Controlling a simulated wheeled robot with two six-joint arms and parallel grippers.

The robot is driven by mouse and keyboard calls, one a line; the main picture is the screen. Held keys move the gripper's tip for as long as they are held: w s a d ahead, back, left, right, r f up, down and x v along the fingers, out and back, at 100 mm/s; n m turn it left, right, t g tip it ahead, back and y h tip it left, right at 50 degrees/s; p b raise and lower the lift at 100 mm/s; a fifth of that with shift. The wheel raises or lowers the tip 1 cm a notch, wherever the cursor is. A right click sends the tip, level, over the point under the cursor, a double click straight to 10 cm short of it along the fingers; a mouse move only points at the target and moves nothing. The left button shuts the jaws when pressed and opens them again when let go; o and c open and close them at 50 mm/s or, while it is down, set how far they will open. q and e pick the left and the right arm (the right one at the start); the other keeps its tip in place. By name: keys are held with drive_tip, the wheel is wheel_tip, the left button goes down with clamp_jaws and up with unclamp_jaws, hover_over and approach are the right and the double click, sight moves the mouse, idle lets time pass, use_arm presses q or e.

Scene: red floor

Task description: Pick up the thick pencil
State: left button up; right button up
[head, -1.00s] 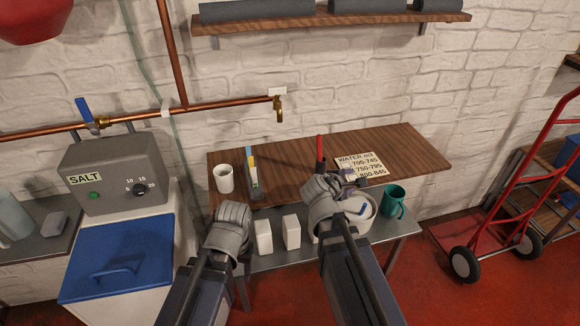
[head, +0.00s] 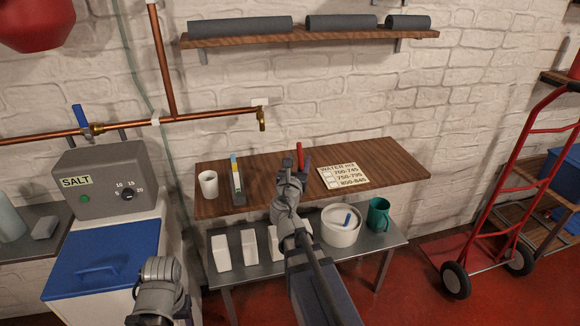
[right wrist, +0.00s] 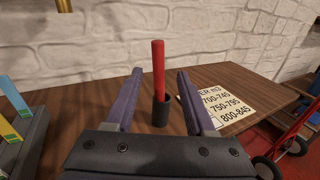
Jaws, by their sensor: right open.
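The thick pencil (right wrist: 158,68) is red and stands upright in a small dark holder (right wrist: 161,112) on the wooden shelf. In the head view the pencil (head: 299,155) shows just beyond my right gripper (head: 291,176), and its holder is mostly hidden. In the right wrist view my right gripper (right wrist: 158,98) is open and empty, with its two fingers pointing toward the pencil. The pencil appears between the fingers; I cannot tell whether it is within their reach. My left arm is low at the left in the head view, and its fingers cannot be made out.
A white cup (head: 208,184) and a test strip stand (head: 238,187) are left of my right gripper. A water chart (head: 343,176) lies right of the pencil. Below are several white boxes, a white pot (head: 341,233) and a green mug (head: 378,218). The wooden shelf's right end is clear.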

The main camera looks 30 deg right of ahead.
drive_tip(key=shift+w+a+r+n+t, duration=0.1)
drive_tip(key=shift+w+n+t, duration=0.1)
drive_tip(key=shift+n, duration=0.25)
drive_tip(key=shift+w+a+r+n+t, duration=0.1)
drive_tip(key=shift+n+t, duration=0.1)
drive_tip(key=shift+n, duration=0.25)
drive_tip(key=x, duration=0.7)
drive_tip(key=shift+w+d, duration=0.2)
drive_tip(key=shift+d, duration=0.2)
drive_tip(key=shift+s, duration=0.1)
clamp_jaws()
